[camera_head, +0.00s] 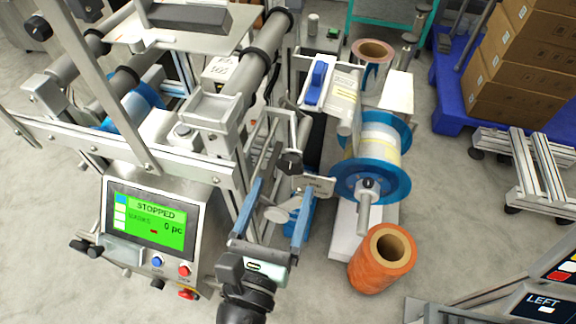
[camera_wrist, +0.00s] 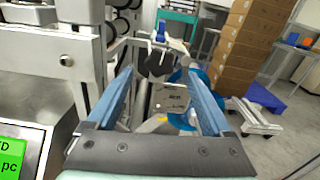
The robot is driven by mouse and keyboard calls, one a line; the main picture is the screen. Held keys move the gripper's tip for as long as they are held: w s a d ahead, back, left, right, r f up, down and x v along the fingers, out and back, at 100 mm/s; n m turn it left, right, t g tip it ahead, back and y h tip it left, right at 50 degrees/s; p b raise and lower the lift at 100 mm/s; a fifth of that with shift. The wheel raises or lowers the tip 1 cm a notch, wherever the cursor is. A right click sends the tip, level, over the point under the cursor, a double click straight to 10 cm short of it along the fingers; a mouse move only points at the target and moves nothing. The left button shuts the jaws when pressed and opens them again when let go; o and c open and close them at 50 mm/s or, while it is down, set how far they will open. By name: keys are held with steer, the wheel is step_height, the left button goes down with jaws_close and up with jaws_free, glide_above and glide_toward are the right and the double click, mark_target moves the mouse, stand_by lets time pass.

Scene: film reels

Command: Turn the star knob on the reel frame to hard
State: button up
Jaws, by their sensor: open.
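The black star knob (camera_head: 291,163) sits on the reel frame (camera_head: 274,140), just beyond my fingertips in the head view. In the wrist view the knob (camera_wrist: 160,63) shows near the top centre, between and past the fingertips. My gripper (camera_head: 282,185) is open, its two blue fingers spread and pointing at the frame; nothing is between them that I can see held. In the wrist view my gripper (camera_wrist: 159,75) also shows wide apart. A small metal plate (camera_head: 316,186) with markings is beside and below the knob. Its lettering is too small to read.
A control panel (camera_head: 150,222) reading STOPPED stands left of my gripper. A blue-flanged reel (camera_head: 399,182) is close on the right, with an orange roll (camera_head: 382,259) on the floor before it. Cartons (camera_head: 534,60) on a blue pallet stand back right.

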mark_target(289, 169)
steer(key=shift+x, duration=2.4)
jaws_close()
